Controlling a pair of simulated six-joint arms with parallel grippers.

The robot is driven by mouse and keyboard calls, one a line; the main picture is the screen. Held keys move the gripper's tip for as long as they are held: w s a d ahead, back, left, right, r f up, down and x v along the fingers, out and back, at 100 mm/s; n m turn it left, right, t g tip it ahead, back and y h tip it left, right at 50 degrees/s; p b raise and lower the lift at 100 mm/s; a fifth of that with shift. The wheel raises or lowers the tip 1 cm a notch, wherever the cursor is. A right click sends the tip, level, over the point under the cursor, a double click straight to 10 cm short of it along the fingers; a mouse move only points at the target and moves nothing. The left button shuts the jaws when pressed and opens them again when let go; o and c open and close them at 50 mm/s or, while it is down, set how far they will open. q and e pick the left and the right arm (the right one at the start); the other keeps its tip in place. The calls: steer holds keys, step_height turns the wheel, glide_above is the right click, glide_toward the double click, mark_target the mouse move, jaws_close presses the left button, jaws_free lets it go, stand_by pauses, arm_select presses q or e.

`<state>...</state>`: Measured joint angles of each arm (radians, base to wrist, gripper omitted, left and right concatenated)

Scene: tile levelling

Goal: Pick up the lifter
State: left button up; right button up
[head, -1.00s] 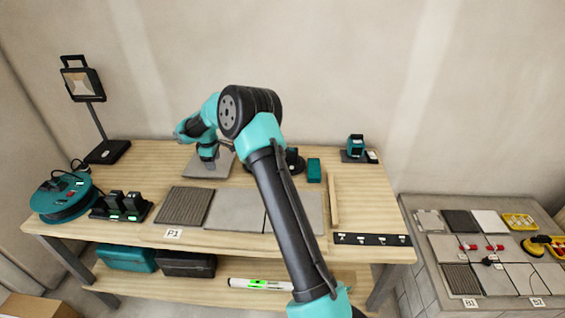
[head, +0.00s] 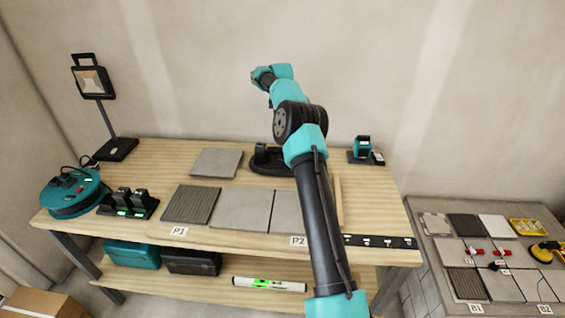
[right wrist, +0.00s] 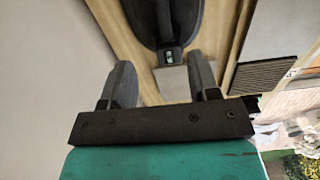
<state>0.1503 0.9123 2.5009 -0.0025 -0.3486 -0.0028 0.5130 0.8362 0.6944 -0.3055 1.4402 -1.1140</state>
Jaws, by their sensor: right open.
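A yellow and black tool (head: 541,253), which looks like a suction lifter, lies on the tiled bench at the far right. A black oval stand with an upright part (head: 270,158) is at the back of the wooden table; I cannot tell whether it is the lifter. My right gripper (right wrist: 160,76) is open and empty in the right wrist view, with a black oval object (right wrist: 183,18) beyond its fingers. In the head view it is raised above the table's back, its fingertips unclear. My left gripper is not in view.
The wooden table (head: 150,150) carries a loose grey tile (head: 215,162), a ribbed tile (head: 190,204), a teal cable reel (head: 72,192), a black charger (head: 127,203) and a work lamp (head: 93,82). A teal device (head: 362,146) stands back right. My arm crosses the right half.

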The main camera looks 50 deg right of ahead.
glide_toward(280, 157)
steer(key=shift+s+a+f, duration=0.2)
steer(key=shift+s+a, duration=0.05)
steer(key=shift+s, duration=0.25)
steer(key=shift+s+a+f, duration=0.15)
steer(key=shift+s+a, duration=0.1)
steer(key=shift+s, duration=0.2)
steer(key=shift+s+a+f, duration=0.1)
steer(key=shift+f, duration=2.5)
steer(key=shift+f, duration=0.25)
steer(key=shift+c, duration=0.3)
steer(key=c, duration=0.9)
steer(key=shift+r, duration=0.1)
jaws_close()
